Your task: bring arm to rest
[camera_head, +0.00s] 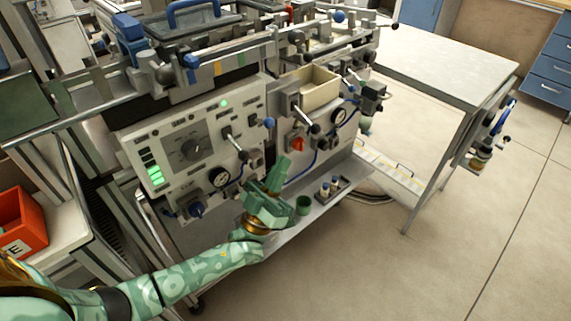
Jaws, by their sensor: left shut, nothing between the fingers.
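My left arm, pale green with a pattern, comes in from the lower left. My left gripper (277,172) is shut and empty, and its fingers point up and away from me. It is in front of the lower part of the machine's front panel (195,146), above a narrow grey shelf. I cannot tell whether it touches anything. My right gripper is not in view.
A green cup (303,205) and a small dark tray (330,189) with little bottles stand on the shelf (296,226), close to my left gripper. Knobs, levers and gauges stick out of the panel. A red bin (22,222) is at left, a grey table (447,64) at right. The right floor is clear.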

